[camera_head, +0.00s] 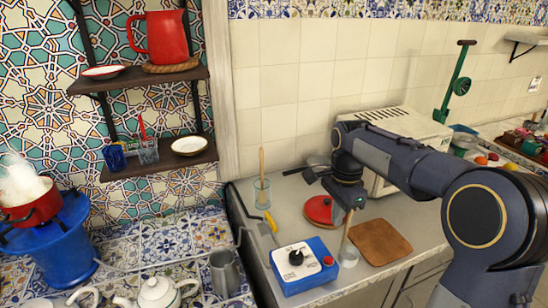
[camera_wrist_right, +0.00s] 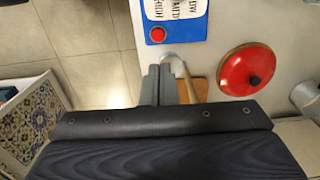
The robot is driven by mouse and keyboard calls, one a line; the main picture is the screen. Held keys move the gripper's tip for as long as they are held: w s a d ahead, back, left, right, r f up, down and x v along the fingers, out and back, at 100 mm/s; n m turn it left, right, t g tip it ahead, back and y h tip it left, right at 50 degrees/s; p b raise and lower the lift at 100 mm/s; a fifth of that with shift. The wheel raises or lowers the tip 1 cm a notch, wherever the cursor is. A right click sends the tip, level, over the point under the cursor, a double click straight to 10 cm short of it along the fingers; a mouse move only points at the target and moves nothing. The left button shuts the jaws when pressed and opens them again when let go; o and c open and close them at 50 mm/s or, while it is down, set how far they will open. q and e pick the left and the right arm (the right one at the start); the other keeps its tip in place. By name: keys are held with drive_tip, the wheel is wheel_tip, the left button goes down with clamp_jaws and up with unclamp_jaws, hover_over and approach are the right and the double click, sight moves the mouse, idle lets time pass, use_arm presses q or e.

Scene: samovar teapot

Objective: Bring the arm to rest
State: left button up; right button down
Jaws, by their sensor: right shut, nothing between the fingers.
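My right arm reaches in from the right in the head view. Its gripper (camera_head: 346,208) points down over the grey counter, above and beside a glass (camera_head: 349,250) that stands near the blue control box. In the right wrist view the two grey fingers (camera_wrist_right: 158,84) are together with nothing between them. A wooden stick (camera_wrist_right: 188,84) leans out of the glass close beside the fingers; I cannot tell whether they touch. My left gripper is not in view.
The blue control box (camera_head: 304,268), a red lid (camera_head: 321,210) and a brown board (camera_head: 380,242) lie close around the gripper. A cream appliance (camera_head: 405,125) stands behind the arm. A white teapot (camera_head: 158,293) and grey jug (camera_head: 225,272) stand on the tiled surface at left.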

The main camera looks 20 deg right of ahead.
drive_tip(key=s+a+f+n+t+y, duration=0.1)
drive_tip(key=s+a+n+t, duration=0.2)
drive_tip(key=s, duration=0.8)
drive_tip(key=s+a+f+n+t+y, duration=0.2)
drive_tip(key=s+a+n, duration=0.5)
drive_tip(key=s+n, duration=0.5)
drive_tip(key=shift+s+n+t, duration=0.15)
drive_tip(key=shift+n+t, duration=0.15)
drive_tip(key=shift+t, duration=0.1)
